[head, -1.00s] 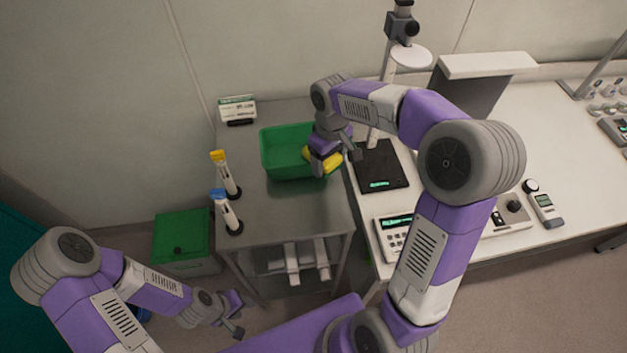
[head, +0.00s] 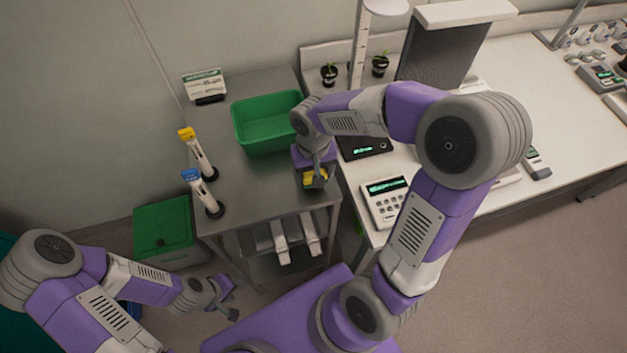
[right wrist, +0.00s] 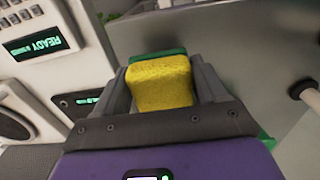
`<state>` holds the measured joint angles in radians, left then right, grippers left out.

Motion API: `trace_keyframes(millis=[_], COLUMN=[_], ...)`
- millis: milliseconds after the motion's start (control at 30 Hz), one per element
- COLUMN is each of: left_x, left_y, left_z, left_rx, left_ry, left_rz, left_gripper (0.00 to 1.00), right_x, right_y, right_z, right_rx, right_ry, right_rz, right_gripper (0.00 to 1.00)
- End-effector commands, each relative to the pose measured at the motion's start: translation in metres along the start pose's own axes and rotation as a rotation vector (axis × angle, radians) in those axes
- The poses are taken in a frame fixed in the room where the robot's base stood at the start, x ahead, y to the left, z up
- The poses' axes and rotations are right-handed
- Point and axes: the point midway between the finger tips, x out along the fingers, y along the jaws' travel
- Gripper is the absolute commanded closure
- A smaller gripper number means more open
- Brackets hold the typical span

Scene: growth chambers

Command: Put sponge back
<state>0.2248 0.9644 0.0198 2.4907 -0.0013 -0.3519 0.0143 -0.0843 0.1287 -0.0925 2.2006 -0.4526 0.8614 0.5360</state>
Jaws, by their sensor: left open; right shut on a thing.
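The sponge (right wrist: 160,82) is yellow with a green layer on its far side. My right gripper (head: 317,181) is shut on it, and the sponge shows between both fingers in the right wrist view. In the head view the sponge is a small yellow patch, mostly hidden by the gripper. The right gripper is over the front right part of the grey metal cart (head: 255,190), in front of the green tub (head: 268,140). I cannot tell whether the sponge touches the cart top. My left gripper (head: 230,298) is open and empty, low in front of the cart.
A sign (head: 205,86) stands at the back. A lidded green bin (head: 163,228) is on the floor at left. The white bench (head: 535,90) with instruments is at right.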

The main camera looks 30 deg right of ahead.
Motion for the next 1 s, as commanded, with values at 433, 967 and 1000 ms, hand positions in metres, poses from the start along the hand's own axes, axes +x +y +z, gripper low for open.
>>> trace_keyframes(millis=[433,967,1000], left_x=[0.01,0.013,0.013], left_y=[-0.004,-0.005,-0.005], left_z=[-0.001,-0.001,-0.001], left_rx=[0.0,0.0,0.0], left_ry=[0.0,0.0,0.0], left_rz=[0.0,0.0,0.0], left_gripper=[0.57,0.57,0.57], right_x=[0.038,0.041,0.041], right_y=[0.0,0.0,0.0], right_z=[0.0,0.0,0.0], right_rx=[-0.001,-0.002,-0.002], right_ry=[-0.001,-0.001,-0.001], right_rz=[0.0,0.001,0.001], right_gripper=[0.57,0.03,0.03])
